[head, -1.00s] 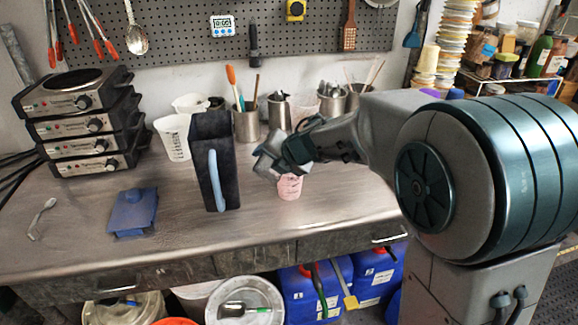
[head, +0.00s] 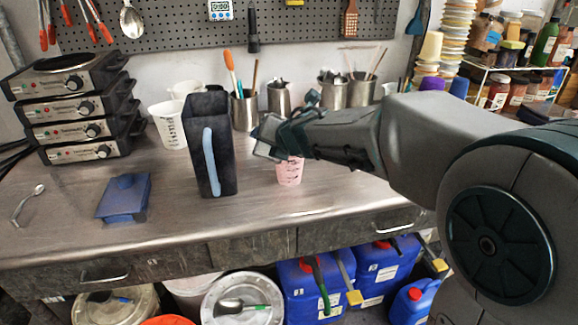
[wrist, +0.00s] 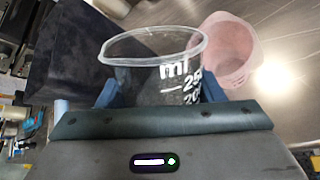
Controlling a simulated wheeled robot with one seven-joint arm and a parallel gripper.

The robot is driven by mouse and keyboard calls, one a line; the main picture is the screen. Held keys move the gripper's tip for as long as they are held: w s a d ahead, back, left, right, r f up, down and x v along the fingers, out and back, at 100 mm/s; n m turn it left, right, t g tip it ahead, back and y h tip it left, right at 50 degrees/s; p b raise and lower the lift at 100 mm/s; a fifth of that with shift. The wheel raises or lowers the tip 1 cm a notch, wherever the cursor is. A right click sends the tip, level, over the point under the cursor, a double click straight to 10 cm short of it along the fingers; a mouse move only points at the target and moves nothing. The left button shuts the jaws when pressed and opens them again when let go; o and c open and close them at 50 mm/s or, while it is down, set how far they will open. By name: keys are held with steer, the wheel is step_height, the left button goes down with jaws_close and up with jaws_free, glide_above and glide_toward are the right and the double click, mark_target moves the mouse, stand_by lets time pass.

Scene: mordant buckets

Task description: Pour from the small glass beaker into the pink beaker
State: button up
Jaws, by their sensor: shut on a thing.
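My gripper (head: 268,138) is shut on the small glass beaker (wrist: 140,75), a clear beaker with white volume marks. In the wrist view the beaker is between the blue fingers with its open rim showing; I cannot make out any contents.
A tall dark pitcher (head: 203,130) with a blue handle stands close left of my gripper. White measuring jugs (head: 170,124) and metal cups of tools (head: 244,110) stand behind. A blue flat object (head: 124,198) lies at left. The bench front is clear.

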mark_target(267, 154)
steer(key=shift+s+f+t+b, duration=0.15)
steer(key=shift+f+t+b, duration=0.15)
steer(key=shift+f+b, duration=0.3)
steer(key=shift+r, duration=0.45)
steer(key=shift+f, duration=0.1)
steer(key=b, duration=0.3)
steer(key=shift+a+f+n+t, duration=0.1)
steer(key=shift+f+n+t, duration=0.25)
steer(key=shift+n+t, duration=0.05)
steer(key=s+n+t+b, duration=0.1)
steer(key=b, duration=0.3)
steer(key=s+f+t+b, duration=0.1)
steer(key=b, duration=0.4)
steer(key=shift+a+f+n, duration=0.15)
steer(key=shift+a+n, duration=0.25)
steer(key=shift+n+t, duration=0.6)
steer(key=shift+t, duration=0.3)
steer(key=f+b, duration=0.2)
steer(key=b, duration=0.2)
steer(key=f+b, duration=0.2)
steer(key=b, duration=0.3)
steer(key=f+b, duration=0.2)
steer(key=b, duration=0.2)
steer(key=shift+s+a+f, duration=0.3)
steer(key=shift+s+f, duration=0.1)
steer(key=shift+s+b, duration=0.15)
steer(key=shift+b, duration=0.9)
steer(key=shift+s+a+f+n+t+b, duration=0.15)
steer(key=shift+n+t+b, duration=0.3)
steer(key=shift+b, duration=0.8)
